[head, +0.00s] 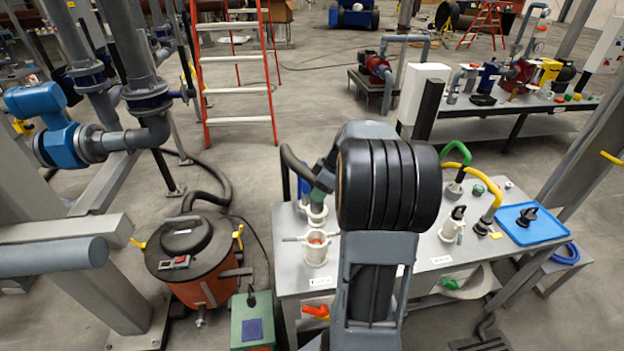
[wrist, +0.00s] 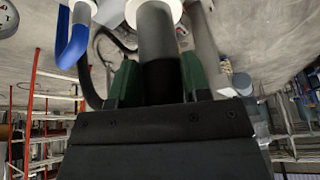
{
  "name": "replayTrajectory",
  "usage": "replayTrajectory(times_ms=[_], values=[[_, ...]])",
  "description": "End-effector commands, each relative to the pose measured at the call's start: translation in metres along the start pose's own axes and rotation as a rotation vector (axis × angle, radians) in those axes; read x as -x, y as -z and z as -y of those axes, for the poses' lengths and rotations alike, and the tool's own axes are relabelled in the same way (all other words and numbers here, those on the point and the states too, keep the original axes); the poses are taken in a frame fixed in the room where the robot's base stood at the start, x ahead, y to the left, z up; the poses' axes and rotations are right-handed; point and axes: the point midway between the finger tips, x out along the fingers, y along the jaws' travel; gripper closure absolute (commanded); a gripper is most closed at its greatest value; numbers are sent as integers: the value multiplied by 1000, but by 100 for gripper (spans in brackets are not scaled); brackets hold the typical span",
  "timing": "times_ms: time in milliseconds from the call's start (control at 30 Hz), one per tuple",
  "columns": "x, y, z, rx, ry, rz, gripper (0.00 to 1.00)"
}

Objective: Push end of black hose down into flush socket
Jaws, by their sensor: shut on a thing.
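The black hose (head: 292,163) arcs down into my gripper (head: 323,182) above the left part of the grey bench. My gripper is shut on the hose, with a green finger on each side of it in the wrist view (wrist: 148,82). The hose's grey end (wrist: 157,38) points at a white ring-shaped socket (wrist: 146,5), which in the head view (head: 317,217) stands directly under the gripper. The end meets the socket's mouth or sits in it; how deep I cannot tell. The bench label is too small to read, so I cannot confirm this is the flush socket.
A white socket with side handles (head: 316,250) stands just in front, with orange inside. Green (head: 457,152) and yellow (head: 488,190) hoses and a blue tray (head: 528,224) occupy the bench's right. An orange vacuum drum (head: 195,250) stands left. A blue hose (wrist: 70,45) is close in the wrist view.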

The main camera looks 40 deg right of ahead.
Motion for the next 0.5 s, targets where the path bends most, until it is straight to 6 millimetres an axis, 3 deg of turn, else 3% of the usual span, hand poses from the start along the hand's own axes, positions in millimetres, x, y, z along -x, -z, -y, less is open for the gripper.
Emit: replayTrajectory(times_ms=[267,500], values=[[-8,-9,-3,-11,-5,-1,100],[-28,-19,-4,-16,-5,-1,100]])
